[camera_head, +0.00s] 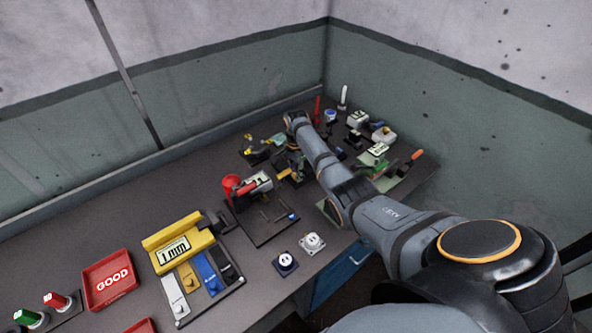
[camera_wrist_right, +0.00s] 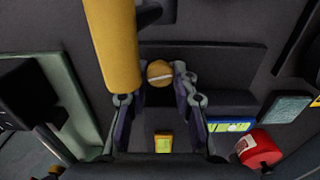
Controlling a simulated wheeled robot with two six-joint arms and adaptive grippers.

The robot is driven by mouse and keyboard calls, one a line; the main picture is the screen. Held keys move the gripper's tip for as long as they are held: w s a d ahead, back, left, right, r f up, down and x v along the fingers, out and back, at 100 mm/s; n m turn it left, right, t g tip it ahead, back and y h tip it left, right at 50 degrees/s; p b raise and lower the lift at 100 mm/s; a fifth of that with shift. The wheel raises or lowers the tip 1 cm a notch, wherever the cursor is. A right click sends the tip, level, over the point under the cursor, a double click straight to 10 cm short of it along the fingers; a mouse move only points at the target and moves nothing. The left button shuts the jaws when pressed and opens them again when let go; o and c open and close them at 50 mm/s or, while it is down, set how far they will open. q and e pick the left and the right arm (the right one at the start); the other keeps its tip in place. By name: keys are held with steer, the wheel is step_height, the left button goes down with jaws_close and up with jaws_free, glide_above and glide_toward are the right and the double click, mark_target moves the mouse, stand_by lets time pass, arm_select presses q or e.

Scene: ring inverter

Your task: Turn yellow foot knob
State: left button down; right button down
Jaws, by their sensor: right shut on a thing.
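The yellow knob (camera_wrist_right: 160,73) is a small round yellow disc with a pale line across its face. In the right wrist view it sits between the fingertips of my right gripper (camera_wrist_right: 161,80), which is shut on it. In the head view my right arm reaches over the bench, and the right gripper (camera_head: 291,160) is down among small dark fixtures; the knob cannot be made out there. My left gripper is not in view.
A thick yellow cylinder (camera_wrist_right: 112,45) stands close to the left finger. A red cylinder (camera_wrist_right: 258,149) lies lower right, and a small yellow block (camera_wrist_right: 163,142) shows between the fingers. On the bench are a yellow 1mm box (camera_head: 180,245) and a red GOOD tray (camera_head: 108,281).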

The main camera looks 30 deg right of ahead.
steer(key=n+p, duration=0.1)
steer(key=n, duration=0.2)
steer(key=shift+r, duration=0.1)
steer(key=shift+n+p, duration=0.65)
steer(key=shift+n, duration=1.05)
steer(key=c, duration=1.1)
jaws_free()
steer(key=shift+o, duration=0.2)
step_height(320, 180, up, 12)
